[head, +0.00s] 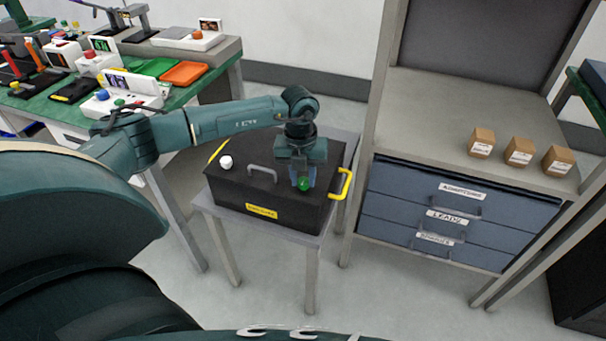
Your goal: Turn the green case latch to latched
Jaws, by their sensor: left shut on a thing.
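A black case (236,196) with a yellow label on its front stands on a small grey table. The green latch knob (304,184) is at the right part of the case top. My left gripper (303,178) points down over it, its fingers shut around the green knob. The gripper hides part of the knob and the lid behind it, so the latch's angle cannot be told. A white knob (226,162) is on the left of the lid. My right gripper is not in view.
A grey handle (262,172) is on the case and a yellow handle (346,184) at its right side. A grey cabinet with blue drawers (456,212) stands close on the right, with small boxes (519,152) on top. A cluttered green bench (174,108) is at the back left.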

